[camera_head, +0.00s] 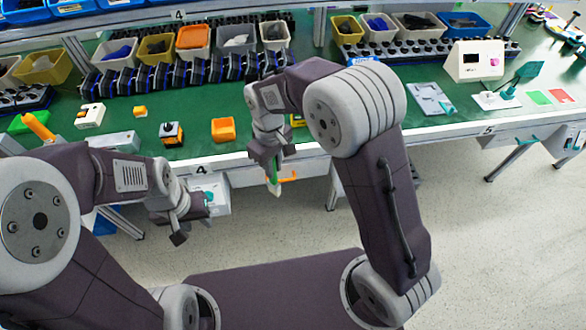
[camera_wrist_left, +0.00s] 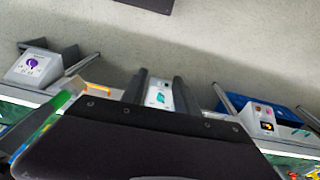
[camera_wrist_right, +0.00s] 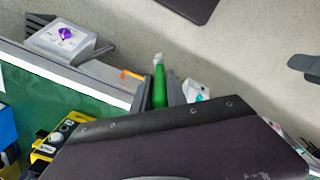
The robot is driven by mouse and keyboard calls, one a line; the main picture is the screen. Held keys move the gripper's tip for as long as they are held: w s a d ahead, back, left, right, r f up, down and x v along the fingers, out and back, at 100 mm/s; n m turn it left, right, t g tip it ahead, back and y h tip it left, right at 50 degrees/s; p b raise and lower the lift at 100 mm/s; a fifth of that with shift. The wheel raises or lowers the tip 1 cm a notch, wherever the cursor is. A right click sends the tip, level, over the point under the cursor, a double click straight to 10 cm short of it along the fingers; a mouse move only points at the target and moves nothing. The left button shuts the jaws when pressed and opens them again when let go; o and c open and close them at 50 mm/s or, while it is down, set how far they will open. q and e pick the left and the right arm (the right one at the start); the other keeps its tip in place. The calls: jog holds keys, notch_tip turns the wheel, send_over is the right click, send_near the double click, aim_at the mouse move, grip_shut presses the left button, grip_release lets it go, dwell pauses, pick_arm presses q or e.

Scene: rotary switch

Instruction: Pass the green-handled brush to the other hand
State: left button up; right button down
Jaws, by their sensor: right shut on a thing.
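The green-handled brush (camera_wrist_right: 159,85) is held upright between the fingers of my right gripper (camera_wrist_right: 158,95), its pale end sticking out beyond them. In the head view, my right gripper (camera_head: 272,160) is shut on the brush (camera_head: 273,182), just off the table's front edge, with the brush pointing down. My left gripper (camera_head: 194,218) is lower and to the left, apart from the brush. In the left wrist view, the two fingers of my left gripper (camera_wrist_left: 158,88) stand apart with nothing held between them.
The green table (camera_head: 195,148) holds orange and yellow pieces, with bins behind. A switch box with a purple knob (camera_wrist_right: 64,34) sits at the table edge in the right wrist view. A white box (camera_head: 218,195) is behind my left gripper. Open floor (camera_head: 300,225) lies in front.

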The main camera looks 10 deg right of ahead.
pick_arm(q)
jog(key=shift+o, duration=1.4)
jog(key=shift+s, duration=0.1)
pick_arm(e)
jog(key=shift+a, duration=0.15)
pick_arm(q)
jog(key=s+d+f+n+g+h, duration=0.25)
jog(key=s+d+f+g, duration=0.2)
jog(key=s, duration=0.25)
jog(key=s+d+r+n+g+h, duration=0.1)
jog(key=d+n+g+h, duration=0.15)
jog(key=d+h, duration=0.25)
jog(key=s+d+r+n+g+h, duration=0.1)
jog(key=d+n+h, duration=0.25)
jog(key=d, duration=0.25)
pick_arm(e)
jog(key=shift+w, duration=0.1)
pick_arm(q)
jog(key=w+d+n+t+h, duration=0.3)
jog(key=w+n+t+h, duration=0.3)
jog(key=w+n+t, duration=0.15)
jog(key=w+a+f+n+t+y, duration=0.2)
jog(key=w+a+n+t+y, duration=0.3)
jog(key=w+n+t, duration=0.5)
jog(key=w+d+h, duration=0.1)
jog(key=w+d, duration=0.5)
jog(key=d, duration=0.2)
jog(key=shift+w+d+t+h, duration=0.3)
jog(key=shift+w+t, duration=0.05)
jog(key=shift+t, duration=0.1)
